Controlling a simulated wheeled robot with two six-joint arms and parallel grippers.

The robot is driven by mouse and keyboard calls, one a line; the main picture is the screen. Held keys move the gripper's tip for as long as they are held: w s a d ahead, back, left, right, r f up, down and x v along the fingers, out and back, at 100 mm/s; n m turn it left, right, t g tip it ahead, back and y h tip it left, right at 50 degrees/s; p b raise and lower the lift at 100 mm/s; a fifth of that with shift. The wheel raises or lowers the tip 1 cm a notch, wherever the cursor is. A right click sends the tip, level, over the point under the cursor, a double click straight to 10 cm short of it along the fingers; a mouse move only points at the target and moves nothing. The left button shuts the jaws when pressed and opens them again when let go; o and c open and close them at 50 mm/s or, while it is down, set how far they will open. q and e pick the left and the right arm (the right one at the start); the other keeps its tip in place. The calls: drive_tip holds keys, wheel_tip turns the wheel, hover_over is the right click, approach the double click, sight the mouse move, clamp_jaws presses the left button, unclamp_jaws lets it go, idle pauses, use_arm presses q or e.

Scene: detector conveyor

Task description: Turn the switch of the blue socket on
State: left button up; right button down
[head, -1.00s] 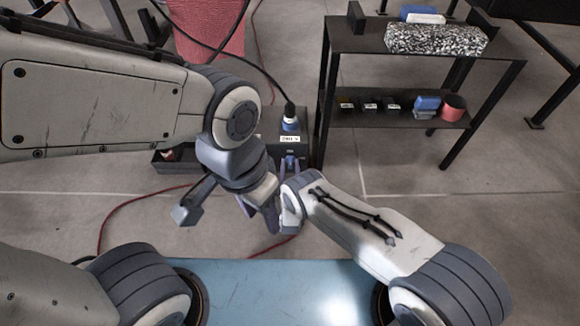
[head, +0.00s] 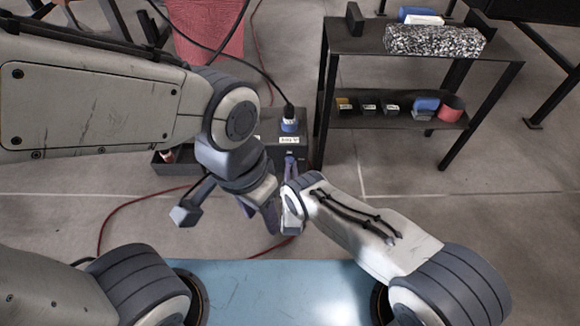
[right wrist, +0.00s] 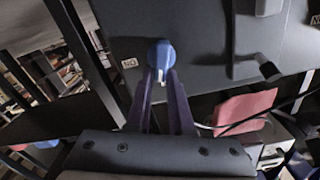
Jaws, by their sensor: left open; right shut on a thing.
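A dark box (head: 268,128) stands on the floor beside the shelf, with a blue socket (head: 290,126) on top and a black cable plugged into it. A white label (head: 290,140) is on the box. My right gripper (head: 290,160) is at the box's near face. In the right wrist view, its purple fingers (right wrist: 161,88) are shut on a round blue switch knob (right wrist: 160,54), beside a small white label on the dark panel. I cannot read the switch's setting. My left gripper (head: 268,213) is open and empty, hanging in front of the box, left of my right wrist.
A black shelf (head: 345,45) stands to the right, with a speckled block (head: 433,41) on top and several small items below. A red bin (head: 212,40) is behind the box. A red cable (head: 120,222) lies on the floor. A blue surface (head: 270,285) is in front.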

drive_tip(key=shift+s+d+f+m, duration=0.1)
drive_tip(key=shift+d+f+m, duration=0.15)
drive_tip(key=shift+m, duration=2.05)
drive_tip(key=shift+w+d+f+m, duration=0.1)
drive_tip(key=shift+f+m, duration=0.25)
drive_tip(key=shift+m, duration=1.95)
drive_tip(key=shift+s+d+f+m, duration=0.1)
drive_tip(key=shift+d+f+m, duration=0.15)
drive_tip(key=shift+m, duration=2.05)
drive_tip(key=shift+a+f, duration=0.1)
drive_tip(key=c, duration=0.8)
unclamp_jaws()
